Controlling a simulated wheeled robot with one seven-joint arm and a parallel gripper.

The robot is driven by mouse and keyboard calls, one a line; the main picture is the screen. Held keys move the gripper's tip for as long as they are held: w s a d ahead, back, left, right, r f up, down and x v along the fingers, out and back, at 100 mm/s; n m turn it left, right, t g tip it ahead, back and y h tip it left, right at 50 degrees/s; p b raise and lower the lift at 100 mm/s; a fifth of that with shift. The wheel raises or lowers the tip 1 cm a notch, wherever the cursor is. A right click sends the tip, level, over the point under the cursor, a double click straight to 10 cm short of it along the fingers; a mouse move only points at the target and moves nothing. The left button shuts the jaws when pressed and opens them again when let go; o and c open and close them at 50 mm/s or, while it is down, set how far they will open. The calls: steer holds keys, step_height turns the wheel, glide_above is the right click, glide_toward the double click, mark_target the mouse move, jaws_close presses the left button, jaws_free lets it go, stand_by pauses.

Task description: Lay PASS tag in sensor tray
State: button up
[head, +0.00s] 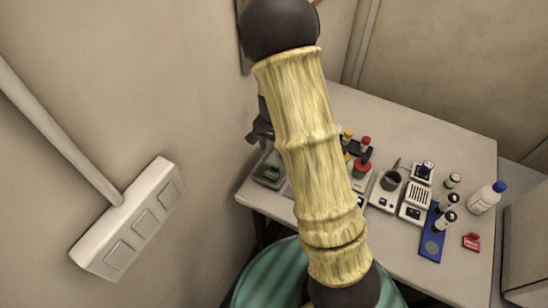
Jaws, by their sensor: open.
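I cannot make out a PASS tag for certain. A small red piece with a pale mark (471,242) lies at the right of the table, but its lettering is too small to read. A blue tray (431,248), perhaps the sensor tray, lies left of it, with a pale round spot and dark vials with white bands at its far part. My gripper (262,131) shows as a dark shape left of my arm, near the table's left back edge. It is open and partly hidden by the arm, with nothing seen in it.
My arm hides the table's left middle. A grey device (270,170) stands at the left edge. Red- and yellow-capped items, a dark cup (391,180), white instruments (415,202) and a blue-capped white bottle (486,198) crowd the middle and right. The back of the table (400,125) is clear.

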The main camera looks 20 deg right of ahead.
steer(key=shift+r, duration=1.3)
steer(key=s+r+n+t, duration=0.2)
steer(key=s+r+n, duration=0.6)
steer(key=s, duration=0.6)
steer(key=shift+a+r+n+t, duration=0.3)
steer(key=shift+a+r+n, duration=0.1)
steer(key=shift+a+n, duration=0.1)
steer(key=shift+s, duration=0.1)
